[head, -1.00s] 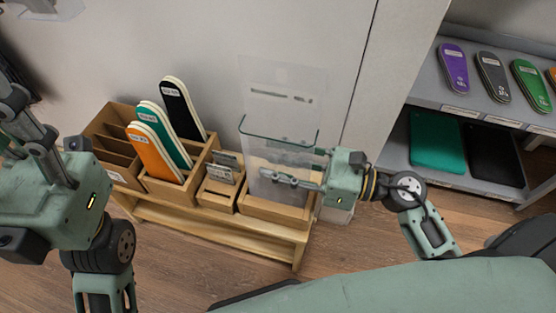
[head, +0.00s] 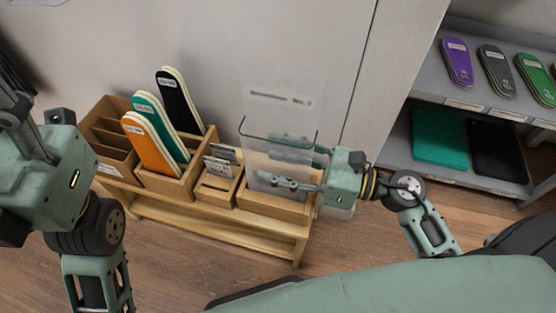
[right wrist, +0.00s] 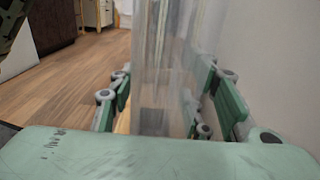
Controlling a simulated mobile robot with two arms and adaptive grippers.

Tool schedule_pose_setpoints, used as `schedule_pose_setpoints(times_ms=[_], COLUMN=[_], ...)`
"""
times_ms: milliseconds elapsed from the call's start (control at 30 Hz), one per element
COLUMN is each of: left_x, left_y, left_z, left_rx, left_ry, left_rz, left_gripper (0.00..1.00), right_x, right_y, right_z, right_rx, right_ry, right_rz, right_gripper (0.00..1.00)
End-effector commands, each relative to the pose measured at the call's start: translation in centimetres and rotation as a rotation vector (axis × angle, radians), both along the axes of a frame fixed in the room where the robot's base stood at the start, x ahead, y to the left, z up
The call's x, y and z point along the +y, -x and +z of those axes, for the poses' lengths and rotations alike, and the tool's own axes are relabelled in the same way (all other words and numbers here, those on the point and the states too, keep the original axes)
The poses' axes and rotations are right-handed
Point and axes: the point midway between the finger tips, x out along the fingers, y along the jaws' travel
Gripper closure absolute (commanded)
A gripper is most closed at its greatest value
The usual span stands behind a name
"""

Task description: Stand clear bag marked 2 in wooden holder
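The right wrist view shows the clear material (right wrist: 165,65) between the separated fingers. My left gripper (head: 14,105) is cut off at the left edge.
The wooden rack (head: 215,225) also holds orange (head: 148,143), green (head: 160,127) and black (head: 180,100) insoles and small cards (head: 222,160). A grey shelf (head: 470,95) with insoles stands at right. The wall (head: 230,45) is close behind.

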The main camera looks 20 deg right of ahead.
Motion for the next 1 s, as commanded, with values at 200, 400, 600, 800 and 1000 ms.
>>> schedule_pose_setpoints(times_ms=[200, 400, 600, 800, 1000], left_x=[0.0, 0.0, 0.0, 0.0, 0.0], left_y=[0.0, -0.1, -0.1, -0.1, -0.1], left_z=[0.0, -0.1, -0.1, 0.0, 0.0], left_rx=[0.000, 0.006, 0.003, 0.002, 0.002], left_ry=[0.000, 0.001, 0.001, 0.000, 0.000], left_rz=[0.000, 0.001, 0.000, 0.000, 0.000], left_gripper=[0.46, 0.46, 0.46, 0.46, 0.46], right_x=[0.0, 0.0, -0.7, -3.9, -7.4], right_y=[0.0, 0.0, 0.5, 2.6, 4.9], right_z=[0.0, 0.0, -0.2, -0.2, -0.2], right_rx=[0.000, 0.000, 0.003, 0.004, 0.005], right_ry=[0.000, 0.000, 0.003, 0.003, 0.002], right_rz=[0.000, 0.000, 0.000, -0.002, -0.002], right_gripper=[0.46, 0.46, 0.46, 0.46, 0.46])
